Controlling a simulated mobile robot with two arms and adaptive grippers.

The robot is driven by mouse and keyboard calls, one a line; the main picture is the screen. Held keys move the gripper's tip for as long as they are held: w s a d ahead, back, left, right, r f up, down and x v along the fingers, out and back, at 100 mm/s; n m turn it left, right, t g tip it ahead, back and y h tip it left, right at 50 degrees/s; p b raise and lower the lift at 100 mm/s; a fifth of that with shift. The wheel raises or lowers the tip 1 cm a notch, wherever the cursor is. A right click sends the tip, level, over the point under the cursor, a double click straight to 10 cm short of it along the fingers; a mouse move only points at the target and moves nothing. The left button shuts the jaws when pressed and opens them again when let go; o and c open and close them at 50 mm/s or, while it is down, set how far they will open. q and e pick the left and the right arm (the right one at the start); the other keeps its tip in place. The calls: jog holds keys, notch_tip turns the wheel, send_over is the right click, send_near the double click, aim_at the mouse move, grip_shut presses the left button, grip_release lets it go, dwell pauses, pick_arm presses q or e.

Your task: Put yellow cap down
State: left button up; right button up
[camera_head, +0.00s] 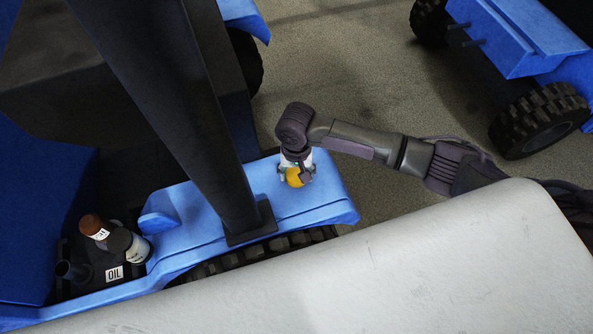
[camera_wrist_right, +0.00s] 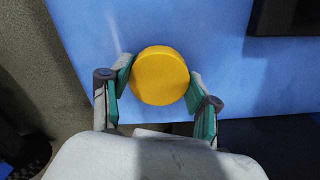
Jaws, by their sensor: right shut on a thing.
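The yellow cap (camera_head: 295,177) is round and sits between the fingers of my right gripper (camera_head: 296,172), over the blue fender (camera_head: 325,200) of the vehicle, to the right of the dark post. In the right wrist view the cap (camera_wrist_right: 160,76) has the fingers of my right gripper (camera_wrist_right: 160,82) on both sides, and the blue surface (camera_wrist_right: 100,35) lies behind it. I cannot tell whether the cap touches the fender. My left gripper is not in view.
A dark post (camera_head: 190,110) rises from the fender beside my right gripper. Left of it are two bottles, one brown-capped (camera_head: 95,226) and one dark-capped (camera_head: 128,243), near a label reading OIL (camera_head: 114,273). Another blue vehicle (camera_head: 530,40) stands at the upper right.

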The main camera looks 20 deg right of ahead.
jog(key=shift+f, duration=0.15)
jog(key=o, duration=1.3)
jog(key=shift+f, duration=0.1)
jog(key=shift+r, duration=0.5)
notch_tip(320, 180, up, 12)
jog(key=p, duration=0.1)
